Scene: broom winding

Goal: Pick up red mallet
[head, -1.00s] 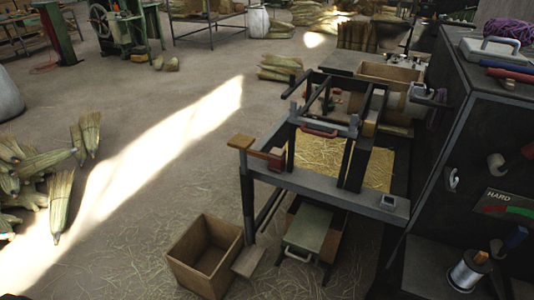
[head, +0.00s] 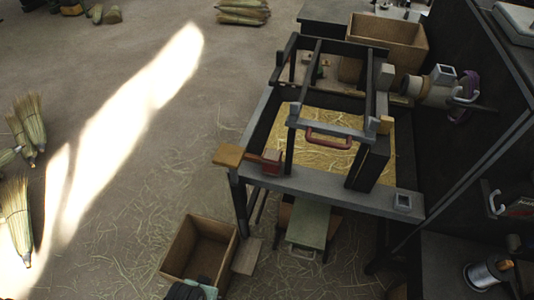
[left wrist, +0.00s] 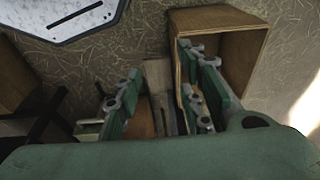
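A red block (head: 272,162) lies at the left front corner of the grey machine table (head: 335,192), beside a flat wooden piece (head: 229,155). My left gripper shows only partly at the bottom edge of the head view, in front of the wooden box and well below the red block. In the left wrist view my left gripper (left wrist: 165,100) is open, its green-padded fingers apart with nothing held between them. The red block is not visible there. My right gripper is not in view.
An open wooden box (head: 198,250) stands on the floor; it also shows in the left wrist view (left wrist: 230,45). A black frame with a red handle (head: 329,138) rises above the table. A dark panel (head: 470,130) closes off the right. Brooms (head: 30,125) lie left.

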